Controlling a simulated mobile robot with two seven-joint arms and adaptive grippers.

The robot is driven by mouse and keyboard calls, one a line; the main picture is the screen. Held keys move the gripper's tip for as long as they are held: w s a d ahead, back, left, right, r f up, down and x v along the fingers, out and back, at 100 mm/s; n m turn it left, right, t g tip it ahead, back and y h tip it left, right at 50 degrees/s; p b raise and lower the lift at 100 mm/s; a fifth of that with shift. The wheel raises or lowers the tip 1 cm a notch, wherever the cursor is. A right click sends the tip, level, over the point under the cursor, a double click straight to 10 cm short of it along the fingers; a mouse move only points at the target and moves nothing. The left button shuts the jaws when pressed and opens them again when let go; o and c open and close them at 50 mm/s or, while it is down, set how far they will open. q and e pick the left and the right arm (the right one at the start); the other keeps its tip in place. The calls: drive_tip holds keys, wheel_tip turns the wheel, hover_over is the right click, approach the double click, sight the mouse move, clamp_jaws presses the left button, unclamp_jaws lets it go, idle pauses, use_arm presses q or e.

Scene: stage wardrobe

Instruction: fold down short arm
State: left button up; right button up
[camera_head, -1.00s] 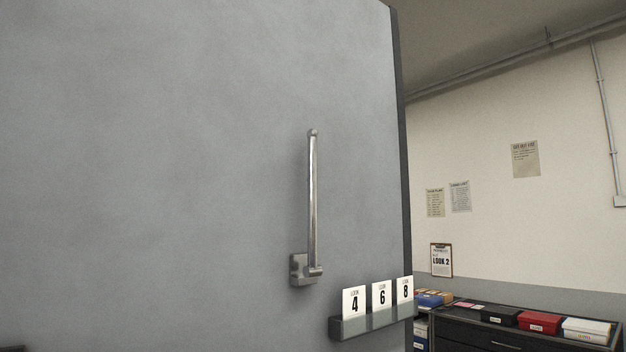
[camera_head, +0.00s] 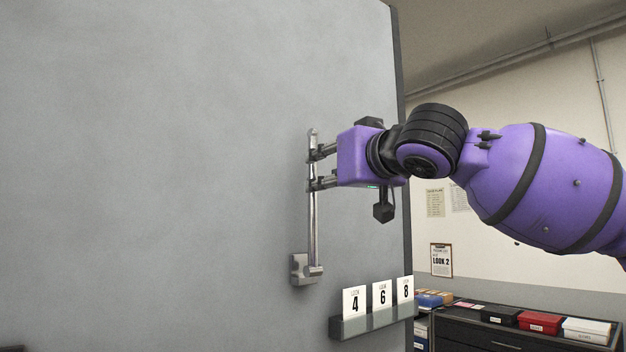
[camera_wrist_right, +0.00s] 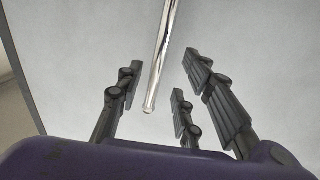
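The short arm (camera_head: 312,228), a slim silver rod, stands upright against the grey panel, its lower end in a small wall bracket (camera_head: 299,270). My right gripper (camera_head: 320,168) reaches in from the right at the upper part of the rod. In the right wrist view the rod (camera_wrist_right: 162,60) passes between the spread fingers (camera_wrist_right: 158,95), with visible gaps on both sides; the gripper is open. In the head view the fingertips overlap the rod, so contact there is unclear. My left gripper is not in view.
A grey holder (camera_head: 352,326) with cards 4, 6 and 8 is fixed to the panel, below and right of the bracket. The panel ends at a dark edge (camera_head: 408,225). A black cabinet (camera_head: 470,332) with boxes stands at the right. The panel left of the rod is clear.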

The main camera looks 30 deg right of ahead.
sight(315, 178)
drive_tip(key=w, duration=0.4)
drive_tip(key=w+d, duration=0.1)
drive_tip(key=w, duration=0.1)
drive_tip(key=shift+w+f, duration=0.15)
drive_tip(key=shift+w, duration=0.25)
clamp_jaws()
